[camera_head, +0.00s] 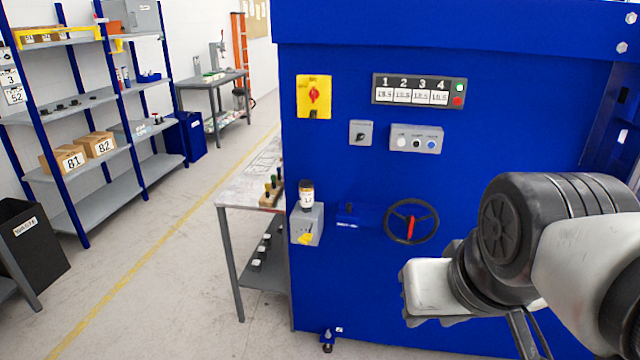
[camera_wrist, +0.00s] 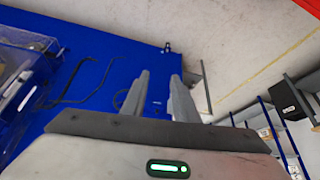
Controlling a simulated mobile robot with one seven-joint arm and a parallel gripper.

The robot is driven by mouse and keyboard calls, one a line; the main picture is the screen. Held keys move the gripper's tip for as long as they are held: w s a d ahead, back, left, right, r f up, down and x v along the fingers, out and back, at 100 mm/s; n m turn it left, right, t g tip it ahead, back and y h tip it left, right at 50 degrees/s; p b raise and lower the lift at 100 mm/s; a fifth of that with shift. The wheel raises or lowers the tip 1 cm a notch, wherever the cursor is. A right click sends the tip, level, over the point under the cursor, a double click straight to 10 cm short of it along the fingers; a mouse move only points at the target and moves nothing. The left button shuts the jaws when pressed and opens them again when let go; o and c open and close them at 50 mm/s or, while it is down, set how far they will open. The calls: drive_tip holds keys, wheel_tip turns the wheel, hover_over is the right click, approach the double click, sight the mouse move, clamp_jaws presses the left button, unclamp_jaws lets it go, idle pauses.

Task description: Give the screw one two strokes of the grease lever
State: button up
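The grease unit (camera_head: 307,222) is a small grey box on the blue machine's front, at lower left in the head view. A short yellow lever (camera_head: 305,238) sits low on the box. A panel (camera_head: 419,90) numbered 1 to 4 shows a small display under each number, too small to read surely. My gripper (camera_wrist: 160,76) shows two grey fingers apart with nothing between them. In the head view my arm is at the lower right, well away from the lever, and the fingers are mostly cut off.
Right of the grease unit is a black handwheel (camera_head: 411,222) with a red handle. Above are a red-yellow switch (camera_head: 314,97) and a button box (camera_head: 416,138). A workbench (camera_head: 232,192) adjoins the machine's left side. Open floor (camera_head: 170,270) lies left, before shelves (camera_head: 95,195).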

clamp_jaws()
idle(1.5)
